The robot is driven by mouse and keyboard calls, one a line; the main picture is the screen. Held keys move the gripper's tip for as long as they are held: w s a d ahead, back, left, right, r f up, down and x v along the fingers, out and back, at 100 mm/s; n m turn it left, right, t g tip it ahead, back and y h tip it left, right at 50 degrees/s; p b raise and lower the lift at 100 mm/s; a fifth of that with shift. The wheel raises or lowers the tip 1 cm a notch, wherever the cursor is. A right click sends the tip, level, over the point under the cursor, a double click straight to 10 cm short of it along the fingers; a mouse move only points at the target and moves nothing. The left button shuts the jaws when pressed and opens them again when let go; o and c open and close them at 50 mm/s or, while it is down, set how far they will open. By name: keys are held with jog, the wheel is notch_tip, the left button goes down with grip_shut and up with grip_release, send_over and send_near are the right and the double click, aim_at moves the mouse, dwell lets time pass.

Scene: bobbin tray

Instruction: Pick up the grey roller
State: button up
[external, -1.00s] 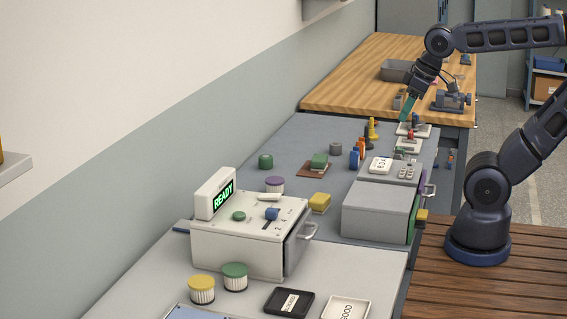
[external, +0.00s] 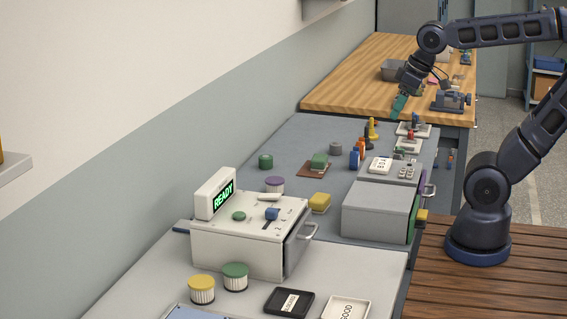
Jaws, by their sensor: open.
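The grey roller (external: 335,149) appears to be the short grey cylinder standing upright on the grey table, toward its back. My gripper (external: 397,107), with teal fingers, is in the air above the back of the grey table, to the right of the grey roller and farther back. It is open and apart from the roller. The gap between its fingers is too small to make out here.
A grey box (external: 376,212) is nearer the front.

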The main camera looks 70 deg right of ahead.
jog(key=w+d+m, duration=0.3)
jog(key=w+d, duration=0.6)
jog(key=w, duration=0.4)
jog(key=m+g+h, duration=0.2)
jog(key=m+h, duration=0.2)
jog(key=m, duration=0.4)
send_over(336, 143)
jog(key=s+a, duration=0.2)
jog(key=a, duration=0.1)
notch_tip(336, 143, down, 24)
jog(key=x, duration=0.5)
jog(key=shift+f, duration=0.35)
jog(key=shift+a+x, duration=0.2)
jog(key=shift+x, duration=1.05)
jog(key=shift+a+x, duration=0.15)
jog(key=shift+x, duration=1.15)
jog(key=shift+f, duration=0.15)
jog(key=shift+c, duration=0.5)
jog(key=c, duration=1)
